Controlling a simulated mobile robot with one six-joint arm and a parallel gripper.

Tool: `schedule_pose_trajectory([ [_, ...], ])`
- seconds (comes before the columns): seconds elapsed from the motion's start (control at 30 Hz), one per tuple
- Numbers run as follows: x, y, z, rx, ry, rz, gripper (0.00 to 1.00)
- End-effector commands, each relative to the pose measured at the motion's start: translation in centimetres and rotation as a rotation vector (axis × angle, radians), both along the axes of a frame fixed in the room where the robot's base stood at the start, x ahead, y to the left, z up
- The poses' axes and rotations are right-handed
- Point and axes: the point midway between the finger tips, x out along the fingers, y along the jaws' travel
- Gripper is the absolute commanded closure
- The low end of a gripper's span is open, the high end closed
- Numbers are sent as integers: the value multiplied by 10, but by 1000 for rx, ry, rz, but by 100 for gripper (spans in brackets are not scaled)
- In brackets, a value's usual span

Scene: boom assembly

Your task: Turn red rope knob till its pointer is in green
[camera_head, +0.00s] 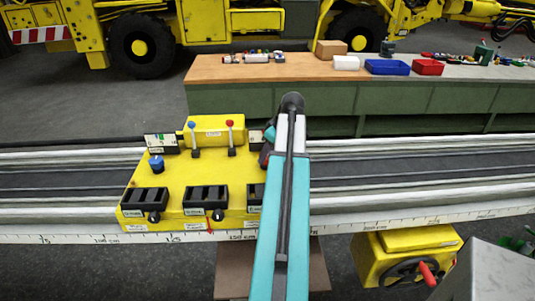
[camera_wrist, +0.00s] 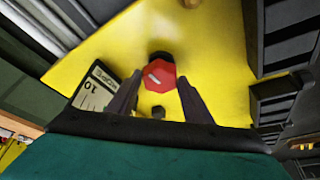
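The red knob (camera_wrist: 158,76) shows in the wrist view on a yellow panel (camera_wrist: 205,50), with a white pointer line on its face. My gripper (camera_wrist: 160,84) is open, its dark fingers apart on either side of the knob's near part. I cannot tell whether they touch it. A white scale plate (camera_wrist: 97,92) marked "ROPE" and "10" lies left of the knob, beside the left finger. No green part of it can be made out there. In the head view the knob is hidden behind my teal arm; part of a scale plate (camera_head: 256,138) shows beside it.
The yellow console (camera_head: 170,178) sits on a long rail. It carries a blue knob (camera_head: 156,163), a blue-topped lever (camera_head: 194,140), a red-topped lever (camera_head: 230,138) and black slotted blocks (camera_head: 206,197). A workbench (camera_head: 290,70) stands behind.

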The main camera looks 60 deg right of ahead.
Motion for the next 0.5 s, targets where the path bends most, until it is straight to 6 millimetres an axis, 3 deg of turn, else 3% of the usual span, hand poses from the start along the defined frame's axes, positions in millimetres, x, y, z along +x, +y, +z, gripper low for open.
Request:
schedule_pose_trajectory([
  [0.5,1,2,0,5,-1,-100,77],
])
